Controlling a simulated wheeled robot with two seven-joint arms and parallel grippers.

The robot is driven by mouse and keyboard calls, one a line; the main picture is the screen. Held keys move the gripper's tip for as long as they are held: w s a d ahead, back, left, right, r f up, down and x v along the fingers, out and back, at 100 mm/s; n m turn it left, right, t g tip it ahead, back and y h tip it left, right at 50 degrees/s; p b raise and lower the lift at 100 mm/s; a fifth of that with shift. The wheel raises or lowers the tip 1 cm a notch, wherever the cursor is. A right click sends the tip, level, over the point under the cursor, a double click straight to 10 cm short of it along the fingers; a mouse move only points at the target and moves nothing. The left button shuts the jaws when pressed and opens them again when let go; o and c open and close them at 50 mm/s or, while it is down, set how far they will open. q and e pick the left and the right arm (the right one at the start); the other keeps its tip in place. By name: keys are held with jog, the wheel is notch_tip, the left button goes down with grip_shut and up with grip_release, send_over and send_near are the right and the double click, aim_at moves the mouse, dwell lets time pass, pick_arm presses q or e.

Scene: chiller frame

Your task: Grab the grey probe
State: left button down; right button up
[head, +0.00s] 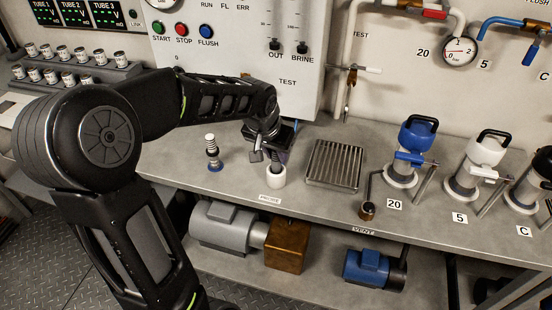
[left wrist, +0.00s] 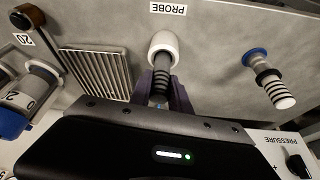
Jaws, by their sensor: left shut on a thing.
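The grey probe (left wrist: 161,76), with a dark ribbed body, stands in a white cup-like holder (left wrist: 163,43) by the PROBE label in the left wrist view. In the head view the white holder (head: 275,177) is on the bench, and the probe is mostly hidden by my gripper. My left gripper (head: 268,152) reaches down over the holder. Its fingers (left wrist: 163,96) are shut on the probe's ribbed body. The probe's lower end is hidden inside the holder. My right gripper is in neither view.
A second ribbed piece with a white top and blue base (head: 213,153) stands left of the holder. A slatted metal grate (head: 335,165) lies to the right. Blue-topped (head: 415,140) and white-topped (head: 484,155) vessels stand further right. The control panel (head: 240,50) rises behind.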

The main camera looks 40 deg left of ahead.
pick_arm(q)
notch_tip(320, 180, up, 8)
jog(key=shift+r, duration=0.2)
dwell(0.6)
